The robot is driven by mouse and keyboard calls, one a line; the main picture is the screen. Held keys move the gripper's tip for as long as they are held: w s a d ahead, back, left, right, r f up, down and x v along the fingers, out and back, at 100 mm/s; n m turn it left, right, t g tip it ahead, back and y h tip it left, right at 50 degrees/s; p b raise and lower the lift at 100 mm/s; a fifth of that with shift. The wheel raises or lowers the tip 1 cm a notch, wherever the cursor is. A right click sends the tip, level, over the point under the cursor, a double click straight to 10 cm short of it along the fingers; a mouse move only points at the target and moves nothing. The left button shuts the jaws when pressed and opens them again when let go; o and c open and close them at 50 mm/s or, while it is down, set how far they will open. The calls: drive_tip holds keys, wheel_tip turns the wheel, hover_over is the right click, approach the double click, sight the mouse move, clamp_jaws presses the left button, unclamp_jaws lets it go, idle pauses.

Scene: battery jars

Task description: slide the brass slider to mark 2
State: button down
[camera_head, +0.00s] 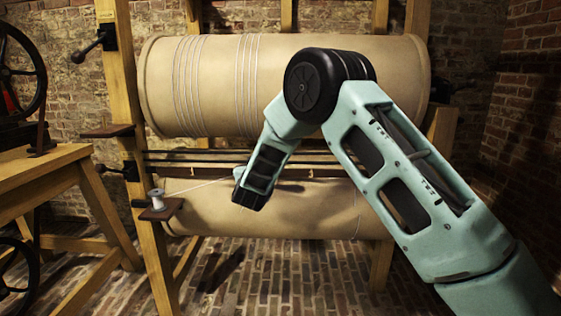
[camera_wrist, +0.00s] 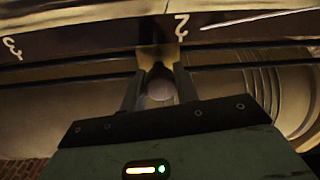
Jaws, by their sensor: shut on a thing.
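The brass slider (camera_wrist: 158,52) sits on two dark parallel rails (camera_wrist: 80,71) in the wrist view. My gripper (camera_wrist: 160,78) is shut on the slider, with one finger on each side of a pale round part. The white mark 2 (camera_wrist: 181,27) is on the dark board just above the slider, close to it and slightly right of its middle. Another white mark (camera_wrist: 12,47), partly cut off, is far to the left. In the head view my wrist covers the slider and the marks.
A large tan roller (camera_head: 215,85) is above the rails (camera_head: 215,155) and another roller (camera_head: 290,210) below. A white thread runs from a spool (camera_head: 157,200) on a small shelf toward my wrist. A wooden bench (camera_head: 45,170) stands at the left.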

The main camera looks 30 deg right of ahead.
drive_tip(key=shift+w+a, duration=0.4)
drive_tip(key=shift+a, duration=0.2)
drive_tip(key=shift+w+a, duration=0.35)
drive_tip(key=shift+a, duration=0.25)
drive_tip(key=c, duration=1.1)
unclamp_jaws()
drive_tip(key=shift+o, duration=0.2)
drive_tip(key=shift+s, duration=0.1)
drive_tip(key=p+v, duration=0.1)
drive_tip(key=v, duration=1.6)
drive_tip(key=shift+r, duration=0.1)
